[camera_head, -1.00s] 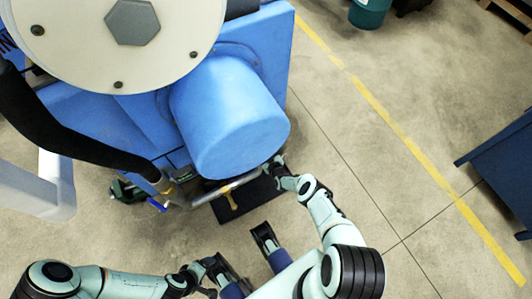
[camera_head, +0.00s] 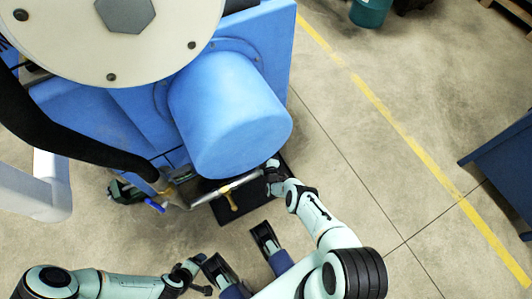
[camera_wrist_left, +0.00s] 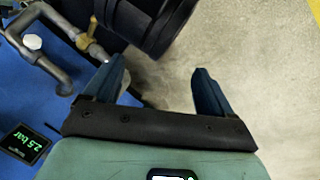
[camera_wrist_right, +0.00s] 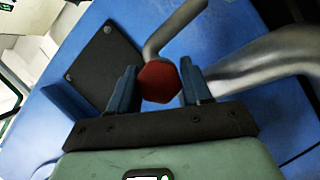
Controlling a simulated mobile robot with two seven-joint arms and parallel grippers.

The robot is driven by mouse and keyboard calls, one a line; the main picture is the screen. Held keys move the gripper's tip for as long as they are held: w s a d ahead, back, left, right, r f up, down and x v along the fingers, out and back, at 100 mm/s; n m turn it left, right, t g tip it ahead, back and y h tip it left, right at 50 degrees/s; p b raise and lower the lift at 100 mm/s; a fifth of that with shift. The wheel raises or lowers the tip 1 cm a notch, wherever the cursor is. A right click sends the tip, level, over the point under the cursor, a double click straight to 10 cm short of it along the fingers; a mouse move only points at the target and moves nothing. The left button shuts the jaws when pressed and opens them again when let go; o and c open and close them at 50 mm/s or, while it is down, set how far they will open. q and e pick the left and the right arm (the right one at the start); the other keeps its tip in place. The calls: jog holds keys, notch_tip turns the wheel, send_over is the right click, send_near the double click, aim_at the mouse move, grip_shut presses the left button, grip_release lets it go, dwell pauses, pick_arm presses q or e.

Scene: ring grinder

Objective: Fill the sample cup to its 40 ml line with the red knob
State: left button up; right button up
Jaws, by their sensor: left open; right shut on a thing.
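The red knob (camera_wrist_right: 160,82) shows in the right wrist view, on the end of a bent grey pipe. My right gripper (camera_wrist_right: 159,90) is shut on it, one finger on each side. In the head view my right gripper (camera_head: 272,174) is at the lower edge of the blue machine, and the knob cannot be made out there. My left gripper (camera_wrist_left: 155,88) is open with nothing between its fingers. In the head view it is low, left of centre (camera_head: 194,276), apart from the machine. I cannot make out the sample cup in any view.
The blue machine (camera_head: 225,115) fills the upper left. A pipe with a yellow handle (camera_head: 229,196) runs along its lower edge, above a dark plate. A black hose (camera_head: 70,140) hangs left. Open floor (camera_head: 400,90) lies right.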

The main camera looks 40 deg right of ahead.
jog(key=n+b, duration=0.1)
jog(key=n+h+b, duration=0.1)
jog(key=n, duration=0.1)
jog(key=shift+s+d+f+h, duration=0.1)
jog(key=shift+s+f+h, duration=0.1)
jog(key=shift+h, duration=0.1)
pick_arm(q)
jog(key=shift+t+y, duration=0.3)
jog(key=shift+t, duration=0.1)
jog(key=shift+w+a+f, duration=0.5)
jog(key=shift+w+f, duration=0.25)
jog(key=shift+f, duration=0.1)
jog(key=shift+w+a+f, duration=0.5)
jog(key=shift+w+f, duration=0.2)
jog(key=shift+f, duration=0.1)
pick_arm(e)
jog(key=shift+r+n+t, duration=0.1)
jog(key=shift+n+t, duration=0.2)
jog(key=shift+t, duration=0.1)
jog(key=o, duration=0.7)
